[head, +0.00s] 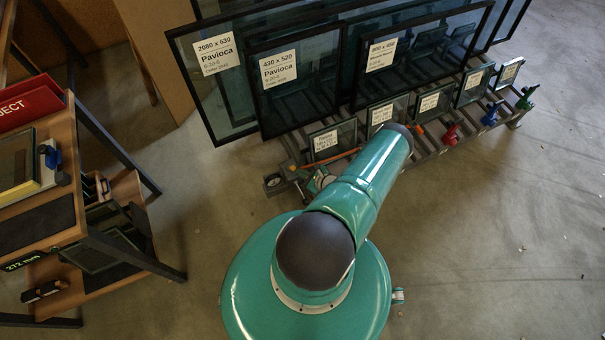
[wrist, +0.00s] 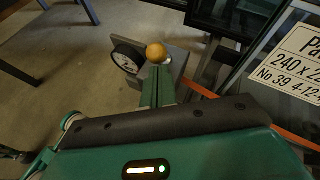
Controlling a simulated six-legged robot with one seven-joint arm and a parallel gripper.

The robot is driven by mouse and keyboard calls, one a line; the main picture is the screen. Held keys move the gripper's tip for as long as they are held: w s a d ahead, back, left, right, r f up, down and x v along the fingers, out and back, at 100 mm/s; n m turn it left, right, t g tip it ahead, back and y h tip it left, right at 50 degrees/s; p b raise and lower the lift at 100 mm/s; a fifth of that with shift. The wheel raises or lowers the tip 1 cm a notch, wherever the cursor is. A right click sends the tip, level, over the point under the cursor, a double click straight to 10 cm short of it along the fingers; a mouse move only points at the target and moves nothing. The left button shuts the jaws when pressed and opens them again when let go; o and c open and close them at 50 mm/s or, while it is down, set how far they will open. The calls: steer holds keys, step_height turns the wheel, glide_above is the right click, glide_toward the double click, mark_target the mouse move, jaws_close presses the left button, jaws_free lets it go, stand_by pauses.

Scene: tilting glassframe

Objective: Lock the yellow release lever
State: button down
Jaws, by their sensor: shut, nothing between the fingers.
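A yellow-orange ball knob (wrist: 156,52), which looks like the end of the yellow release lever, shows in the wrist view by a grey metal block at the rack's end. Its shaft is hidden. My gripper (wrist: 158,72) is shut and empty, its narrow green fingers pointing at the knob. The fingertips appear just below the knob in the picture; I cannot tell whether they touch it. The glass rack (head: 430,150) holds dark-framed panes with white labels.
An orange rod (head: 325,160) runs along the rack's front. Red (head: 450,134), blue (head: 491,115) and green (head: 525,98) clamps line the right side. A wooden workbench (head: 60,140) stands left; the right floor is clear.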

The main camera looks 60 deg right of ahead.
steer(key=shift+w+d+r+g, duration=0.15)
steer(key=shift+w+r+g, duration=0.15)
steer(key=shift+r+g, duration=0.15)
steer(key=w+r+g, duration=0.1)
steer(key=w+d+m+g+y, duration=0.1)
steer(key=g, duration=0.1)
steer(key=shift+d+r+y, duration=0.1)
steer(key=shift+r+y, duration=0.2)
steer(key=shift+r, duration=0.1)
steer(key=shift+w+d+r, duration=0.3)
steer(key=shift+w, duration=0.2)
steer(key=shift+s, duration=0.1)
steer(key=shift+r, duration=0.75)
